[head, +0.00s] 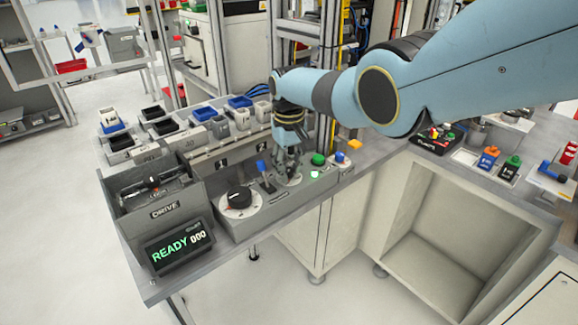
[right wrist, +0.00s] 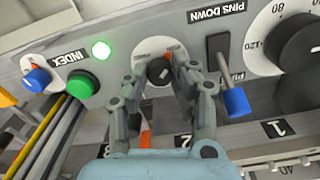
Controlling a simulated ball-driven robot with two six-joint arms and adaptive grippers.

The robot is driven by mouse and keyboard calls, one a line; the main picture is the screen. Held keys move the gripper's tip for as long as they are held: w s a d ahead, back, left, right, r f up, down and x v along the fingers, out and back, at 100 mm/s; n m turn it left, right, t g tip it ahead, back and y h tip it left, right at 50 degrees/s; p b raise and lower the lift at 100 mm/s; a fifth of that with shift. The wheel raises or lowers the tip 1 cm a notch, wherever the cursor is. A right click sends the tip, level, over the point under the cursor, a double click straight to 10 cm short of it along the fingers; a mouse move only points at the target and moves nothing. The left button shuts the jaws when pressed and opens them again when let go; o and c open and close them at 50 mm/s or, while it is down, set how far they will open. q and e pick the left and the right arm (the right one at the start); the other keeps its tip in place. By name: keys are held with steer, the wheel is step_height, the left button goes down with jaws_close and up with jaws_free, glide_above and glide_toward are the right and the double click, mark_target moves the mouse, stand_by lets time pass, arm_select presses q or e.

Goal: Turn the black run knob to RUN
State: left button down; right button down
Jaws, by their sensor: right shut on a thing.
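The small black knob (right wrist: 158,73) sits on a round white dial (right wrist: 142,47) on the grey control panel. A red-orange mark shows at the dial's edge, and any lettering there is hidden or too small to read. My right gripper (right wrist: 160,78) has its two fingers on either side of this knob, shut on it. In the head view my right gripper (head: 287,172) reaches down onto the panel and hides the knob; part of the white dial (head: 293,181) shows beside it. My left gripper is not in view.
Beside the knob stand a blue-tipped lever (right wrist: 235,100) labelled PINS DOWN, a lit green lamp (right wrist: 101,50), a green button (right wrist: 81,86) and a blue knob (right wrist: 37,80). A larger black dial knob (head: 239,198) is farther left. The display (head: 178,247) reads READY 000.

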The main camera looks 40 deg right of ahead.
mark_target(289, 169)
stand_by(0.3)
steer(key=c, duration=1.1)
jaws_free()
step_height(289, 169, up, 12)
steer(key=shift+r, duration=0.1)
